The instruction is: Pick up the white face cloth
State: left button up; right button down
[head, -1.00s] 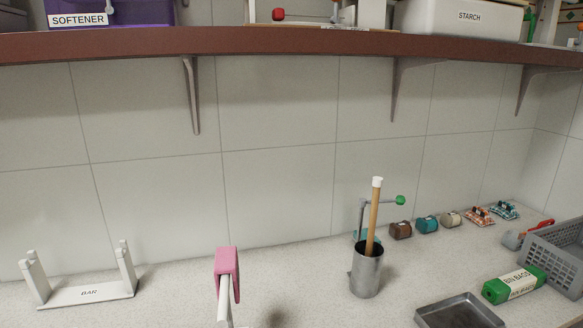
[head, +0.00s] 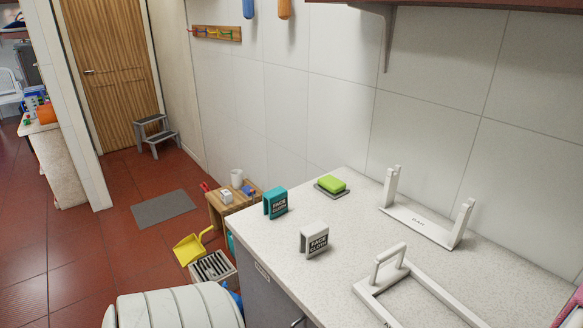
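The white face cloth (head: 314,240) stands folded over like an upside-down U on the stone counter (head: 280,254), near its left end. Its dark label reading FACE CLOTH faces me. A teal face cloth (head: 275,203) of the same shape stands to its left, closer to the counter's corner, with a clear gap between them. Nothing touches the white cloth.
A green sponge (head: 332,183) lies on a grey dish behind the cloths. A white rack (head: 420,222) and a white bar frame (head: 385,281) are to the right. Off the counter's left end are a small wooden table (head: 214,205) and a yellow dustpan (head: 188,249).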

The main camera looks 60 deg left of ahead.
aim_at(313, 238)
jog(key=u, duration=1.75)
